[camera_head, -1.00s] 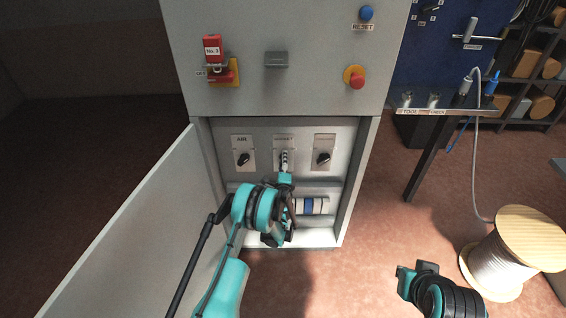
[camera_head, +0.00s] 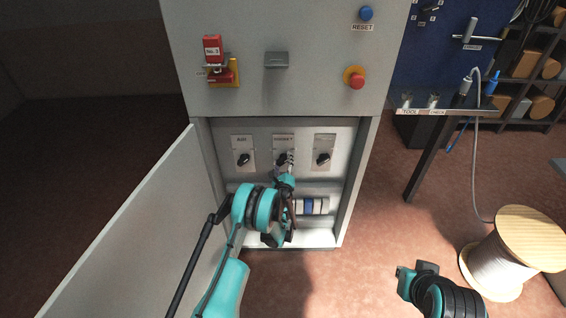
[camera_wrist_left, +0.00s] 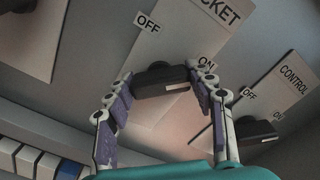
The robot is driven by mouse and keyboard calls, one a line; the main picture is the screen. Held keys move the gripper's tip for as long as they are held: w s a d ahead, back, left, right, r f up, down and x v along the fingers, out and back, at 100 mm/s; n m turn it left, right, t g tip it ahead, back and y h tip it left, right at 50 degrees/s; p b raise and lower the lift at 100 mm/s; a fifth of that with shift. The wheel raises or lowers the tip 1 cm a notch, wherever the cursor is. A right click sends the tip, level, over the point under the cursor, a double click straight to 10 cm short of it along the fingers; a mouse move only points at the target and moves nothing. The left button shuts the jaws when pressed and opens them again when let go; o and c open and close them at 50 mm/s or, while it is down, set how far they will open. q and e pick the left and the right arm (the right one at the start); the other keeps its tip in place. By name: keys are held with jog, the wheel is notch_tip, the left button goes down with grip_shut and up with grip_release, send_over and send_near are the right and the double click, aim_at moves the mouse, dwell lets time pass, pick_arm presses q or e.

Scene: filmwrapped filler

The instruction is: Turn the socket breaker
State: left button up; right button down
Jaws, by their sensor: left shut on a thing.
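The socket breaker (camera_head: 283,142) is the middle of three rotary switches inside the open cabinet. In the left wrist view its black knob (camera_wrist_left: 162,78) sits between OFF and ON labels on a pale plate (camera_wrist_left: 190,45). My left gripper (camera_head: 285,163) is at this knob; in the left wrist view its two fingers (camera_wrist_left: 160,92) are shut on the knob from both sides. The gripper looks rolled relative to the plate. In the head view the gripper hides part of the knob. My right gripper (camera_head: 418,270) is at the lower right, away from the cabinet; its fingers are not clear.
The AIR breaker (camera_head: 243,159) is to the left and the CONTROL breaker (camera_head: 323,159) close to the right. Below is a row of white and blue modules (camera_head: 312,206). The open cabinet door (camera_head: 130,230) stands left of my left arm. A cable spool (camera_head: 515,255) is at right.

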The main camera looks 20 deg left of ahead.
aim_at(283, 138)
dwell(0.4)
pick_arm(q)
jog(key=o, duration=1.2)
jog(key=shift+c, duration=0.2)
notch_tip(283, 138, up, 10)
jog(key=shift+r, duration=0.1)
